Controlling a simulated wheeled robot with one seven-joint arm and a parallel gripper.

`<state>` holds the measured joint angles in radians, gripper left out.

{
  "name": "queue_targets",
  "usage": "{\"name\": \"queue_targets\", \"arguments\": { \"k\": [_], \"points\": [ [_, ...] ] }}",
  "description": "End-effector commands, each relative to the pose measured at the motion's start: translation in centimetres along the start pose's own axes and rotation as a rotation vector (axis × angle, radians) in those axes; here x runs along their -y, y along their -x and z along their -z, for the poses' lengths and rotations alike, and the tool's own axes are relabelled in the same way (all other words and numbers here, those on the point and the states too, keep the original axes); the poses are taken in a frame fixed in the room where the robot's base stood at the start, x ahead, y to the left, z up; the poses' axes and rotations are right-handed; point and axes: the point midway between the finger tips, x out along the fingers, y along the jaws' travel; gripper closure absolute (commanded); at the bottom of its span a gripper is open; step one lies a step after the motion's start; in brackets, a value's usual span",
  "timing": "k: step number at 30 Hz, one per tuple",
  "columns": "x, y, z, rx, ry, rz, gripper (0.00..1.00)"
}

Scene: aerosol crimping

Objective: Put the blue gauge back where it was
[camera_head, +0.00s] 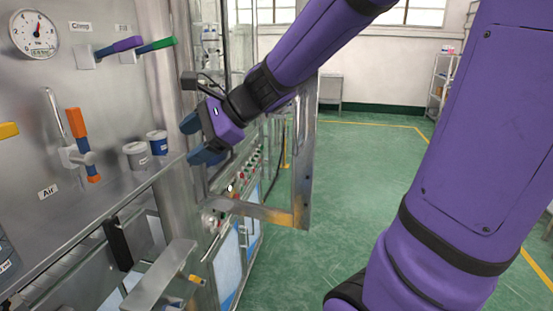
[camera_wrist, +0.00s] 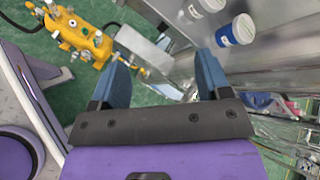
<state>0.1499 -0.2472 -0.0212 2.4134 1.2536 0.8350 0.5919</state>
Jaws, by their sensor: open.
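The blue gauge (camera_head: 157,142), a short cylinder with a white label and a pale top, stands upright on the steel ledge at the left. A similar grey gauge (camera_head: 137,156) stands beside it. My gripper (camera_head: 196,140) is open, just right of the blue gauge in the head view, with nothing seen between its fingers. In the wrist view, my gripper (camera_wrist: 163,60) has its blue fingers spread. The blue gauge (camera_wrist: 236,30) is outside them, beyond the right finger and apart from it. The grey gauge (camera_wrist: 208,5) is cut by the top edge.
The steel panel carries a dial (camera_head: 35,34), purple (camera_head: 120,46) and green (camera_head: 158,46) levers, and an orange-blue Air handle (camera_head: 80,140). A steel door frame (camera_head: 302,165) stands right of my gripper. Green floor is clear beyond.

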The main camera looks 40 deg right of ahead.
Motion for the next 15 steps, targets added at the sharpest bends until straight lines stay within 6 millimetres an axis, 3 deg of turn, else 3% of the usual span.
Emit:
{"name": "queue_targets", "arguments": {
  "k": [1,6,15],
  "points": [
    [-1.6,0.9,-1.0,-0.023,0.144,-0.045,0.29],
    [-6.6,3.9,-2.0,-0.115,0.623,-0.217,0.29],
    [-12.4,10.3,-0.5,-0.31,1.379,-0.534,0.29]
  ]
}}
